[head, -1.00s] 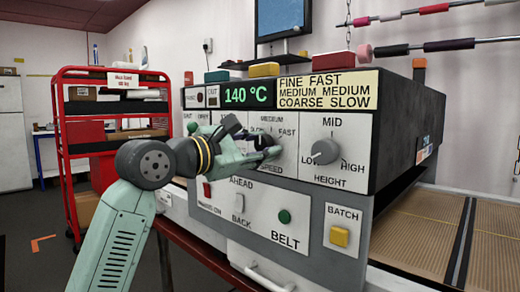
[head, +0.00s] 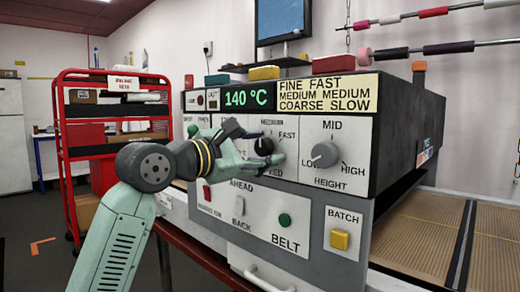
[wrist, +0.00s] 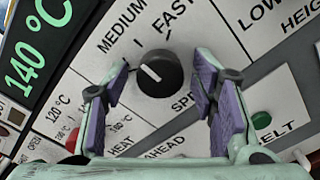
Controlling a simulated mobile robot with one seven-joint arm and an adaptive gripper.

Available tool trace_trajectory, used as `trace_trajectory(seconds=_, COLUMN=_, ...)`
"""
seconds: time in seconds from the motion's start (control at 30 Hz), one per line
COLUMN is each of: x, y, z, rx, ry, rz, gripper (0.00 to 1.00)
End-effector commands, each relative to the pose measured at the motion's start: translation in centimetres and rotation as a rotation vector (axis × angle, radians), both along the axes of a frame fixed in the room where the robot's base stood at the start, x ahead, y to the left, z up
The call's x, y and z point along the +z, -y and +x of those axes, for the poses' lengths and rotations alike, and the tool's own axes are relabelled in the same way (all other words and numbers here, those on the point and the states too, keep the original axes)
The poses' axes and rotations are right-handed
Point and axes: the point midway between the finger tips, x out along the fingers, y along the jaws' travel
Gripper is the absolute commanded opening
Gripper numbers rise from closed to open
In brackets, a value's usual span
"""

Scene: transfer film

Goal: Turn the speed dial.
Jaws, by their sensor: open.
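The speed dial (wrist: 162,75) is a round black knob with a white pointer line, on the white panel under MEDIUM and FAST. Its line points up and left in the wrist view, a little to the MEDIUM side. In the head view the dial (head: 265,146) shows between my fingers. My gripper (head: 258,145) is open, with one finger above and one below the dial there. In the wrist view my gripper's purple-padded fingers (wrist: 163,80) stand apart on either side of the dial, with gaps between pads and knob.
The grey height dial (head: 325,155) is to the right on the same panel. Below are the AHEAD/BACK switch, a green BELT button (head: 285,220) and a yellow BATCH button (head: 340,238). A red shelf cart (head: 110,140) stands left.

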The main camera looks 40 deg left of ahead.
Motion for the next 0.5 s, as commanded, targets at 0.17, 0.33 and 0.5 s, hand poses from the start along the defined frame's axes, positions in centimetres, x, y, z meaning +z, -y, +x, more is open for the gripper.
trace_trajectory(seconds=0.17, x=0.0, y=-0.1, z=-0.3, rx=0.001, ry=0.001, rz=0.0, gripper=0.52)
trace_trajectory(seconds=0.33, x=0.0, y=-0.3, z=-2.6, rx=0.004, ry=0.001, rz=0.0, gripper=0.52)
trace_trajectory(seconds=0.5, x=0.0, y=-0.6, z=-6.3, rx=0.004, ry=0.002, rz=-0.001, gripper=0.52)
